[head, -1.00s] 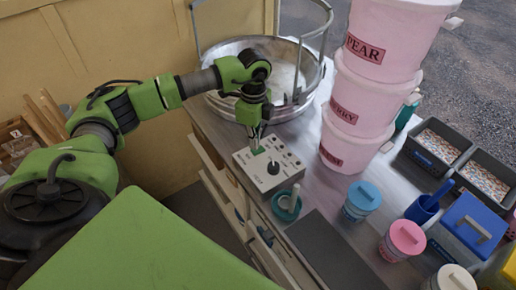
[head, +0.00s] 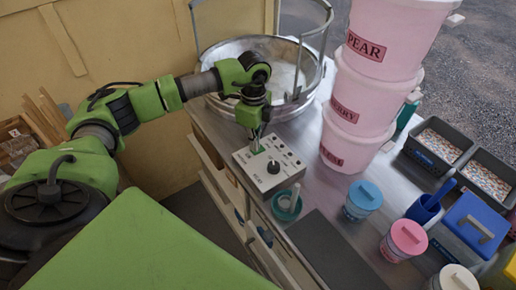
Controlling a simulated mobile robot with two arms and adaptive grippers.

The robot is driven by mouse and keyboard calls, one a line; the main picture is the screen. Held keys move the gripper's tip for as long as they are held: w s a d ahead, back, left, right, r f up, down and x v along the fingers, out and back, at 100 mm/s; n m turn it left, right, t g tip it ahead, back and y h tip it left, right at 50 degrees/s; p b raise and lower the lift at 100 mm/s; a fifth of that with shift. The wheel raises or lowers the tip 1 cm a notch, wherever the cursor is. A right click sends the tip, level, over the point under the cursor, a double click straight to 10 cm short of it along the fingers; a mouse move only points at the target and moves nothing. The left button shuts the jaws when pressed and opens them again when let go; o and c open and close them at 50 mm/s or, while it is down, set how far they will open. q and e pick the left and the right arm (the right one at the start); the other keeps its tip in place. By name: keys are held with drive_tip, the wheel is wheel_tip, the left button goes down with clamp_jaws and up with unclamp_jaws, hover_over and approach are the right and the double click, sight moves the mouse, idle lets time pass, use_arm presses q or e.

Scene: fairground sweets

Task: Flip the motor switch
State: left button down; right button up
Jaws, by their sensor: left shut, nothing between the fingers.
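My right gripper is not in view.
A large metal bowl (head: 223,104) with a rail stands behind the box. Stacked pink tubs (head: 345,151) rise to its right. A teal holder (head: 286,207) stands close in front of the box. Lidded tubs and dark trays (head: 408,150) fill the right side.

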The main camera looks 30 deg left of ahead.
use_arm(q)
drive_tip(key=shift+f+b, duration=0.35)
drive_tip(key=shift+f, duration=0.15)
drive_tip(key=shift+r, duration=0.1)
drive_tip(key=shift+r+p, duration=2.55)
drive_tip(key=shift+r, duration=0.9)
